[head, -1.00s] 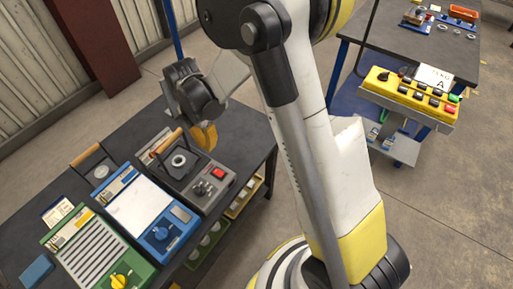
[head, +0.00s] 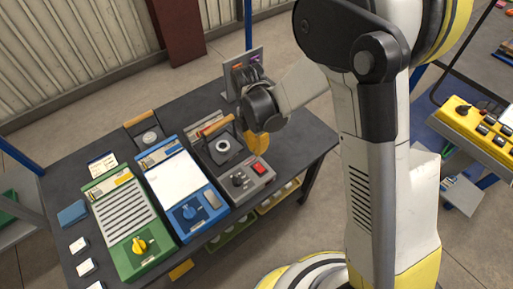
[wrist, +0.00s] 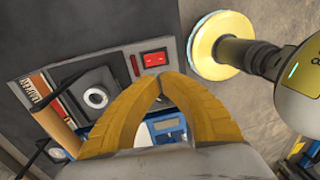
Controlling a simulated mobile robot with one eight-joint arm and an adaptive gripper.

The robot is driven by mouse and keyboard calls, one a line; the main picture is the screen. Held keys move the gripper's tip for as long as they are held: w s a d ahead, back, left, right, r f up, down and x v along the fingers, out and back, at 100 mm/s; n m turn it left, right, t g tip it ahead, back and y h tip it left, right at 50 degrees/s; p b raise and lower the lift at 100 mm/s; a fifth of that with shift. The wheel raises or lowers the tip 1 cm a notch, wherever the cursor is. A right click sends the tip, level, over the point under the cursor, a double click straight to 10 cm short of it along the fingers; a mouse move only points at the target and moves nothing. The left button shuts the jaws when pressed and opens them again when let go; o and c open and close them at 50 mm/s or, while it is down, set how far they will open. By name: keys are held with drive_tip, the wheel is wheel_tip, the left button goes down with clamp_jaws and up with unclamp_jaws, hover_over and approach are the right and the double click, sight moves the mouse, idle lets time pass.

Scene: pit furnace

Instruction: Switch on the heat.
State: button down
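A grey unit (head: 232,176) stands on the dark table in the head view, right of a blue unit. A red rocker switch (head: 259,169) is on its front right, beside black knobs (head: 240,181). The switch also shows in the wrist view (wrist: 153,59), in the grey panel just beyond my fingertips. A round opening in a dark square (head: 223,146) and a wooden handle (head: 217,124) are farther back on the unit. My gripper (head: 260,152) has yellow fingers and is above the unit, behind the switch. In the wrist view its fingertips (wrist: 160,80) meet with nothing between them. Contact cannot be told.
The blue unit (head: 184,193) and a green unit (head: 126,222) stand to the left. An upright grey panel (head: 240,57) is behind my gripper. A yellow control box (head: 477,123) with switches is at the far right. The table's right end (head: 305,150) is bare.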

sight(259, 170)
drive_tip(key=f+b, duration=0.1)
drive_tip(key=f, duration=0.2)
drive_tip(key=f+b, duration=0.1)
drive_tip(key=f, duration=0.2)
drive_tip(key=s+f+b, duration=0.1)
drive_tip(key=f, duration=0.2)
drive_tip(key=shift+d+f, duration=0.35)
drive_tip(key=shift+f, duration=0.05)
